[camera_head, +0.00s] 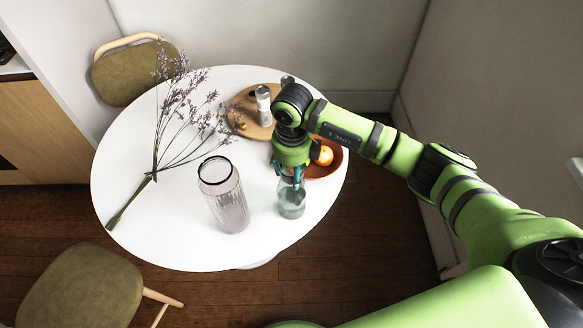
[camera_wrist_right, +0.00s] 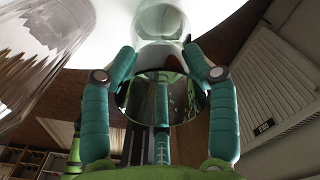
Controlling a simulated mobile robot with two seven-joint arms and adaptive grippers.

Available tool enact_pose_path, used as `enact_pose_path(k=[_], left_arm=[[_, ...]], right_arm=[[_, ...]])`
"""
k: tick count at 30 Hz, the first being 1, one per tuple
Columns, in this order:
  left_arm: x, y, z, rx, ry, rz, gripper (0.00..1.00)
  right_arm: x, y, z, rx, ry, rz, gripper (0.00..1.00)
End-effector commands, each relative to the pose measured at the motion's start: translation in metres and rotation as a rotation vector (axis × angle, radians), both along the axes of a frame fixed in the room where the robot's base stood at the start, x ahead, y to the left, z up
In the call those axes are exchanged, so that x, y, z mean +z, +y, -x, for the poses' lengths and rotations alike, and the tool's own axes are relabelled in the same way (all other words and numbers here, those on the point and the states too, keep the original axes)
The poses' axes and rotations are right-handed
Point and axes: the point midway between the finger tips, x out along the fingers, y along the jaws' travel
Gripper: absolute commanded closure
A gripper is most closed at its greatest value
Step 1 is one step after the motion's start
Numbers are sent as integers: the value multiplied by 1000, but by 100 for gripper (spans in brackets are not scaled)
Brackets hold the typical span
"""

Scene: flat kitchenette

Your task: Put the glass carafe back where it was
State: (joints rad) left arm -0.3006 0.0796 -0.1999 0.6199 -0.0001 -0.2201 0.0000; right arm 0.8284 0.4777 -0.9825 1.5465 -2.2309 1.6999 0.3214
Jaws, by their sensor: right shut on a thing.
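The clear glass carafe (camera_head: 291,204) is upright at the front right of the white round table (camera_head: 160,240). My right gripper (camera_head: 290,180) comes down over it from above and is shut on its upper part. The carafe's top is partly hidden by the fingers. I cannot tell whether its base touches the table. In the right wrist view the carafe (camera_wrist_right: 160,22) shows between the teal fingers (camera_wrist_right: 160,58). My left gripper is not in view.
A ribbed glass vase (camera_head: 228,205) stands just left of the carafe. Purple flower stems (camera_head: 165,165) lie left. The table's front left is clear.

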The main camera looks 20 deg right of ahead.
Motion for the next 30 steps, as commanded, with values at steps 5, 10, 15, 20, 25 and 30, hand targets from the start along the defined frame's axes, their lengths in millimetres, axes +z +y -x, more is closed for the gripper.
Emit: enact_pose_path(k=[5,10,15,20,25,30], left_arm=[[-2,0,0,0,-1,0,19],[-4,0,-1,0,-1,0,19],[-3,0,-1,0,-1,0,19],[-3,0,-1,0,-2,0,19],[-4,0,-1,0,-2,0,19],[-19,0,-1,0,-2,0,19]], right_arm=[[0,1,-1,1,-4,-2,100],[-3,0,0,1,0,-1,16],[-3,0,0,1,0,-1,16],[-2,0,0,0,0,-1,16],[6,0,-1,1,-3,-3,16],[37,0,-1,3,-7,-2,16]])
